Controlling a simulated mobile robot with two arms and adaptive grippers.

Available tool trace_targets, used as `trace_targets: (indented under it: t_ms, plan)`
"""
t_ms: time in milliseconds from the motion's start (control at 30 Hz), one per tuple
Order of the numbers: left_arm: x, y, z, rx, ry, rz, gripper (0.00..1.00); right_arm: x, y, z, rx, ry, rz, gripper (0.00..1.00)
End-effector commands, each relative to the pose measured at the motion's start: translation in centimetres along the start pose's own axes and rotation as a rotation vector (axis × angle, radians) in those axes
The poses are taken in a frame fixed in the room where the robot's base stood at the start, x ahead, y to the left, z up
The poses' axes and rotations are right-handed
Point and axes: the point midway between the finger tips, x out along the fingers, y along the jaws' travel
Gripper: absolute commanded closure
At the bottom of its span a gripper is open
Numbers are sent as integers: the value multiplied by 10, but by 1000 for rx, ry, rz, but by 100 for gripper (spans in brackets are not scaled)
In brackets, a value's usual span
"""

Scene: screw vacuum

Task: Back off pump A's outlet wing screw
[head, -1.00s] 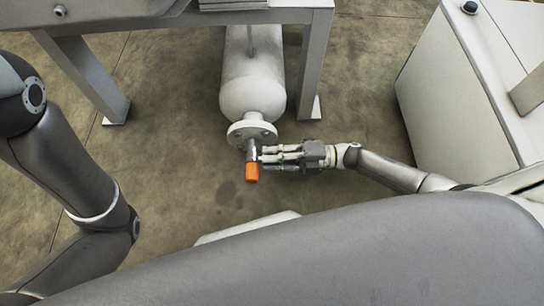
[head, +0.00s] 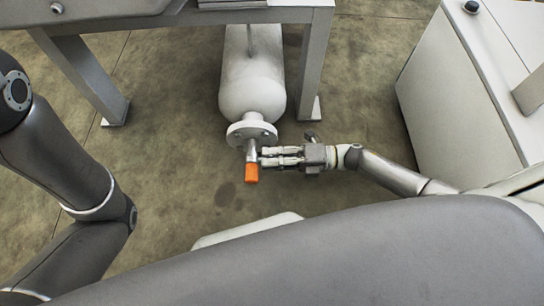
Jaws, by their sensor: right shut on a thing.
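The pump's white cylindrical body (head: 252,88) lies below the grey frame and ends in a round flange (head: 251,131). A short metal stem with an orange end (head: 251,174) sticks out from the flange toward me. I take this fitting to be the outlet wing screw; its wings are too small to make out, and no letter A is legible. My right gripper (head: 263,157) comes in from the right and is shut at the metal stem, just above the orange end. Its fingertips partly hide the stem. My left arm shows at the left, but its gripper is out of view.
A grey frame (head: 312,70) stands over the pump, with legs on both sides. A white cabinet (head: 465,100) stands at the right. Bare concrete floor (head: 170,170) lies open left of the fitting.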

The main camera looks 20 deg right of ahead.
Motion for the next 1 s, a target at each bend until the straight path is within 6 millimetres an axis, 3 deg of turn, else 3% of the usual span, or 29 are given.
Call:
trace_targets:
  t_ms: [133, 167, 200, 567, 867, 1000]
  plan:
    - [-1, 0, 0, 0, -1, -1, 60, 3, 0, 1, 0, -4, 0, 100]
    - [-1, 0, 0, 0, -1, -1, 60, 3, 0, 1, 0, -4, 0, 86]
    - [-1, 0, 1, 0, -1, -1, 60, 3, 0, 1, 0, -3, 1, 80]
    - [-3, 0, 4, -1, -10, -3, 60, 1, 0, 0, 1, -1, 0, 36]
    - [-3, -1, 2, -1, -8, -7, 60, 0, 0, 0, 1, -1, 0, 36]
    - [-2, -1, 2, -1, -8, -5, 60, -12, -1, 0, 1, -1, -3, 36]
